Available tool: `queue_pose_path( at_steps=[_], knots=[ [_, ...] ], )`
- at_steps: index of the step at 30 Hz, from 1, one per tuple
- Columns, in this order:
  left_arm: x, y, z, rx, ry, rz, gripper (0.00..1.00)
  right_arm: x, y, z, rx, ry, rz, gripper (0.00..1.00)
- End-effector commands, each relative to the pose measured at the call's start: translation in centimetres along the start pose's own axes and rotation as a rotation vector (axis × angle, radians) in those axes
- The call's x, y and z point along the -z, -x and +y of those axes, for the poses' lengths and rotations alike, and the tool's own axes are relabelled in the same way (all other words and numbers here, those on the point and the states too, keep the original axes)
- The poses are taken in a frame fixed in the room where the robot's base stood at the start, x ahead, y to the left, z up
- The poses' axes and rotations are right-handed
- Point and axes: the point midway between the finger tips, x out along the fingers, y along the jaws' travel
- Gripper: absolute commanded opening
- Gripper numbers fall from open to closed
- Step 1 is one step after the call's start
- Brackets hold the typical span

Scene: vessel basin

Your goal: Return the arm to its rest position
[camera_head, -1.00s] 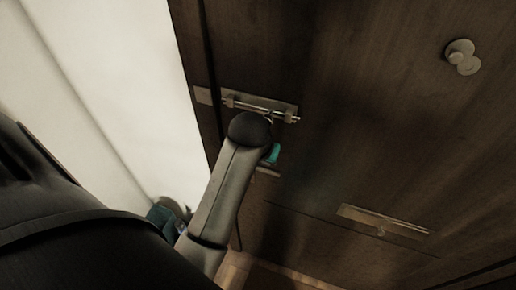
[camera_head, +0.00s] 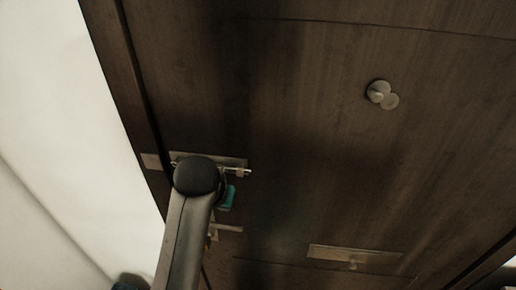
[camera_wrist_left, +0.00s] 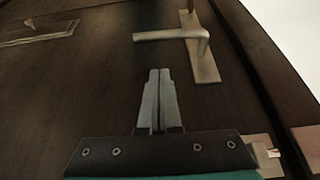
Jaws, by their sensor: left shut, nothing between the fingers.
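My left arm rises from the bottom in the head view, in front of a dark wooden door (camera_head: 300,120). Its black rounded joint covers part of the metal slide bolt (camera_head: 240,168). A teal part of my left wrist shows just right of the arm; the fingers are hidden there. In the left wrist view my left gripper (camera_wrist_left: 160,73) is shut and empty, in front of the door. Its fingertips appear just below the lever handle (camera_wrist_left: 172,35); I cannot tell the gap in depth. My right gripper is not in view.
A metal mail slot (camera_head: 352,255) is low on the door, and a round metal fitting (camera_head: 381,94) is higher up. A dark door frame (camera_head: 134,90) and a pale wall (camera_head: 60,120) lie to the left. The door surface right of my arm is unobstructed.

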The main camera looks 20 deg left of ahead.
Motion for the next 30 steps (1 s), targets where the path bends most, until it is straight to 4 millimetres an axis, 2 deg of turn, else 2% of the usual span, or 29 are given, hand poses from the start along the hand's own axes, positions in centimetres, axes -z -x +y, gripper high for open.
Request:
queue_pose_path(
  at_steps=[5,8,14,21,29,30],
  knots=[
    [-0.4,-0.1,0.0,0.002,-0.007,-0.002,0.00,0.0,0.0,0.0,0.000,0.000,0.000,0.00],
    [-1.7,-0.2,0.0,0.006,-0.036,-0.010,0.00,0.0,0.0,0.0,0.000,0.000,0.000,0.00],
    [-7.2,-0.2,0.5,0.002,-0.155,-0.042,0.00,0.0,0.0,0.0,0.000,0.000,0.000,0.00],
    [-14.0,1.0,1.8,-0.047,-0.292,-0.088,0.00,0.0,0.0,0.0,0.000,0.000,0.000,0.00],
    [-19.6,3.0,3.3,-0.120,-0.390,-0.136,0.00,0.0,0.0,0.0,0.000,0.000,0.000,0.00],
    [-20.0,1.8,3.4,-0.120,-0.391,-0.140,0.00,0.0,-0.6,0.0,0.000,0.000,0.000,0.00]
  ],
)
